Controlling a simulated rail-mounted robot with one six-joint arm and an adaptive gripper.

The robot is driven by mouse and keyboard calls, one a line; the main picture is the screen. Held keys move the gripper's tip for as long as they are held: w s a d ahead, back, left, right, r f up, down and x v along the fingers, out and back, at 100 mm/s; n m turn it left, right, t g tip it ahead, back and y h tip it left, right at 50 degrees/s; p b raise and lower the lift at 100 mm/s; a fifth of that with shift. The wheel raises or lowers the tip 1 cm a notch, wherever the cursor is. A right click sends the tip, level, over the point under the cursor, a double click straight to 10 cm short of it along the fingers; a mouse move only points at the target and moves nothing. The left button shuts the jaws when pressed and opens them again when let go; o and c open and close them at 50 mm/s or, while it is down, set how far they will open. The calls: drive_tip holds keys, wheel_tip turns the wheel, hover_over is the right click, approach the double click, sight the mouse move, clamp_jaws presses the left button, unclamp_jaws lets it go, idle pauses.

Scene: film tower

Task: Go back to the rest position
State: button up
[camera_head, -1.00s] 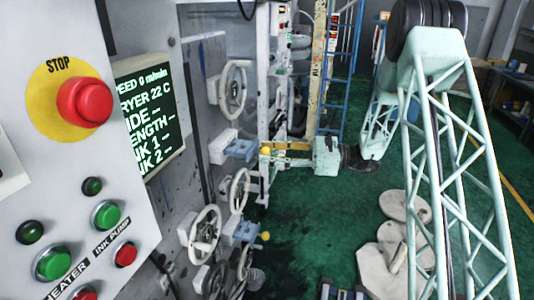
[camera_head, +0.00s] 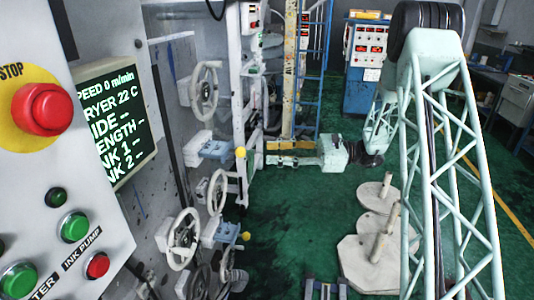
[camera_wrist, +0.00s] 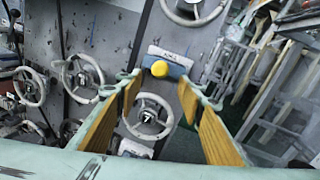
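My gripper (camera_head: 268,152) is in the middle of the head view, at the end of my pale green lattice arm. Its fingers point left toward the machine wall, a little short of a yellow knob (camera_head: 240,152) on a blue-grey block. In the wrist view my gripper (camera_wrist: 157,82) is open, with its orange-padded fingers spread apart and nothing between them. The yellow knob (camera_wrist: 159,68) shows beyond the fingertips, and a handwheel marked 7 (camera_wrist: 148,117) shows below it.
A control panel with a red stop button (camera_head: 42,108) and a lit display (camera_head: 113,122) stands close at left. Several handwheels (camera_head: 205,90) jut from the machine. A blue cabinet (camera_head: 362,95) is at the back. Green floor (camera_head: 290,215) is open below my gripper.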

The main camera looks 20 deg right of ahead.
drive_tip(key=shift+s+d, duration=0.1)
drive_tip(key=shift+d, duration=0.15)
idle(0.4)
drive_tip(key=s+a+r+n+g+h+b, duration=0.1)
drive_tip(key=s+a+r+n+g+h, duration=0.2)
drive_tip(key=s, duration=0.4)
drive_tip(key=s+a+r+n+g+h+b, duration=0.1)
drive_tip(key=s+a+r+n, duration=0.15)
drive_tip(key=s+a, duration=0.35)
drive_tip(key=s+a+r+n+g+h+b, duration=0.1)
drive_tip(key=s+a+r+n+g+h, duration=0.2)
drive_tip(key=s, duration=0.5)
drive_tip(key=s+n+t+h+b, duration=0.15)
drive_tip(key=s+n+h, duration=0.25)
drive_tip(key=s, duration=1)
drive_tip(key=s+d+n+t+h+b, duration=0.2)
drive_tip(key=s+d+n+h, duration=0.1)
drive_tip(key=s, duration=0.5)
drive_tip(key=s+d+n+t+h+b, duration=0.2)
drive_tip(key=s+d, duration=0.3)
drive_tip(key=s, duration=0.3)
drive_tip(key=shift+s+d+f+n+t+h, duration=0.15)
drive_tip(key=shift+f+n+t+h, duration=0.25)
drive_tip(key=shift+n+h, duration=0.3)
drive_tip(key=shift+r, duration=0.1)
